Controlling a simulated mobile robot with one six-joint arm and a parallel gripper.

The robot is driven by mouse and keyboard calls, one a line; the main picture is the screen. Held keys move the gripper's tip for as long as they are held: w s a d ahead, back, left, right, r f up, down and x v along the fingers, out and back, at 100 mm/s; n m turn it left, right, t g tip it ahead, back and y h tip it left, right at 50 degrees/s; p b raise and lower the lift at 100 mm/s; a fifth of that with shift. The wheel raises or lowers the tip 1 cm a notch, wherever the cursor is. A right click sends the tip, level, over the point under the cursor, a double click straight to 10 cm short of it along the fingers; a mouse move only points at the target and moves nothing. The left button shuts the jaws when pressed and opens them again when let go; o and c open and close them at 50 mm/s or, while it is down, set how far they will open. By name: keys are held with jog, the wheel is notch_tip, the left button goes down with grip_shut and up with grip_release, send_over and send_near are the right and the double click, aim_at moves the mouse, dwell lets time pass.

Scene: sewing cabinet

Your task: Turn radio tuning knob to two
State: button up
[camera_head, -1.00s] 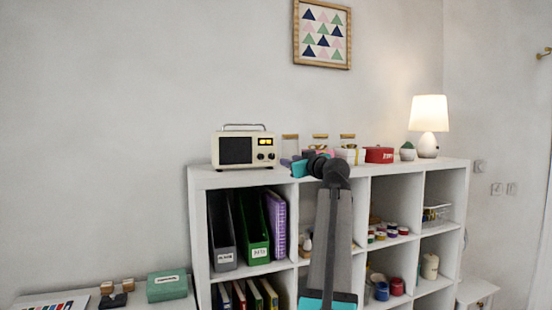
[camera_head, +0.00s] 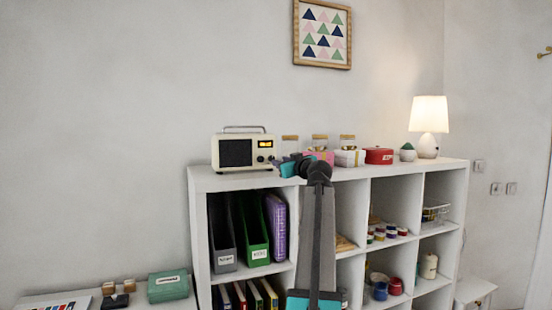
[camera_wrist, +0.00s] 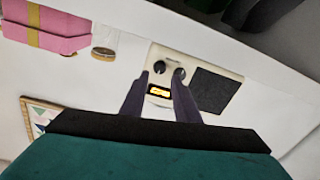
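The cream radio (camera_head: 222,134) stands on top of the white shelf, with a dark speaker panel on its left and a lit orange display (camera_head: 265,144) above two small knobs (camera_head: 260,159) on its right. My gripper (camera_head: 276,162) is just right of the radio's front. In the wrist view the picture is turned over. My gripper (camera_wrist: 161,74) is open there, its two dark fingers apart with the lit display (camera_wrist: 159,91) seen between them. One dark knob (camera_wrist: 159,67) shows between the fingertips; the other knob (camera_wrist: 179,74) is at the right fingertip. Contact cannot be told.
A pink box (camera_wrist: 60,30) and a lidded jar (camera_wrist: 105,42) stand beside the radio in the wrist view. A red tin (camera_head: 379,156), a small plant and a lit lamp (camera_head: 429,118) stand farther right on the shelf (camera_head: 205,180). Folders fill the cubby below the radio.

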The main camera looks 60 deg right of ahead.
jog(key=shift+p+x, duration=1)
jog(key=shift+x, duration=2.1)
grip_shut()
jog(key=shift+f, duration=0.1)
